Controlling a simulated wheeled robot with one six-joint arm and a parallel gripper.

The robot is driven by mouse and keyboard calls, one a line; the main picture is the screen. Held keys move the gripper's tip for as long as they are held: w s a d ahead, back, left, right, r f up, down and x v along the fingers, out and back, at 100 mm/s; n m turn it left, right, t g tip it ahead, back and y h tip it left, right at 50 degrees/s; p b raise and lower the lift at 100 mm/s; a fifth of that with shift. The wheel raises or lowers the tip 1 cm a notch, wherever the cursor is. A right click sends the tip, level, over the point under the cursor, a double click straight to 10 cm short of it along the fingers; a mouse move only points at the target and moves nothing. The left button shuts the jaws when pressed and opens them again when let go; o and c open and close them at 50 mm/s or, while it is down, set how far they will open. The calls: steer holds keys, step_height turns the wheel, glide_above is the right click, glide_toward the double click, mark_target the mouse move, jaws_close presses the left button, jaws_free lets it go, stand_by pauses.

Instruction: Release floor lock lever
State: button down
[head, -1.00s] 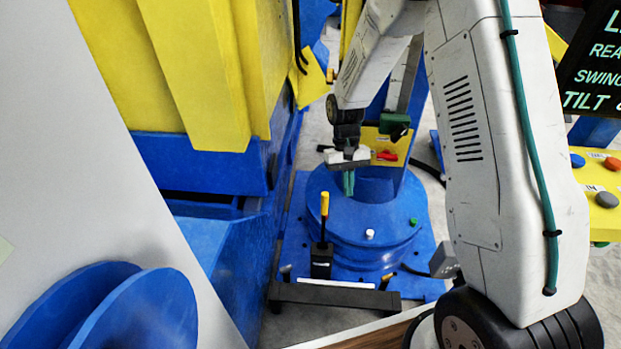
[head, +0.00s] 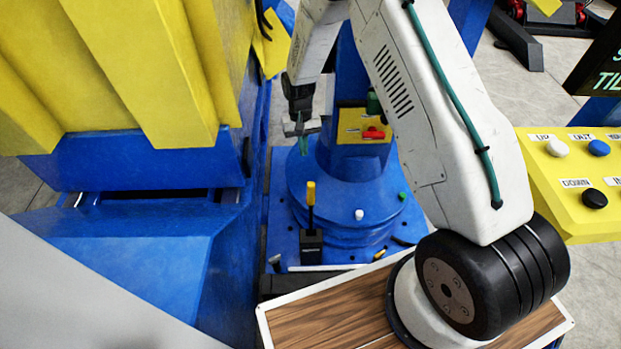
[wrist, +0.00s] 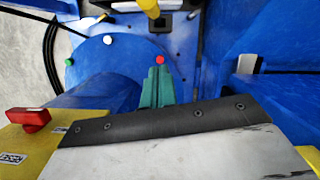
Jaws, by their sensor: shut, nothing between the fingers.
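The floor lock lever (head: 311,207) is a black stalk with a yellow grip, rising upright from a black block (head: 311,246) on the blue base plate. In the wrist view its yellow grip (wrist: 149,6) shows at the top edge, partly cut off.
A round blue pedestal (head: 340,222) bears white and green knobs. A yellow panel with a red handle (head: 373,133) stands behind. The big blue and yellow machine body (head: 150,160) borders the left. A yellow button console (head: 575,185) is at right.

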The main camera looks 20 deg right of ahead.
mark_target(309, 182)
steer(key=s+f, duration=0.2)
steer(key=f, duration=0.1)
steer(key=s+f, duration=0.2)
steer(key=f, duration=0.1)
steer(key=s+f, duration=0.2)
steer(key=f, duration=0.1)
steer(key=shift+s+a+f, duration=0.25)
steer(key=shift+a+f, duration=0.1)
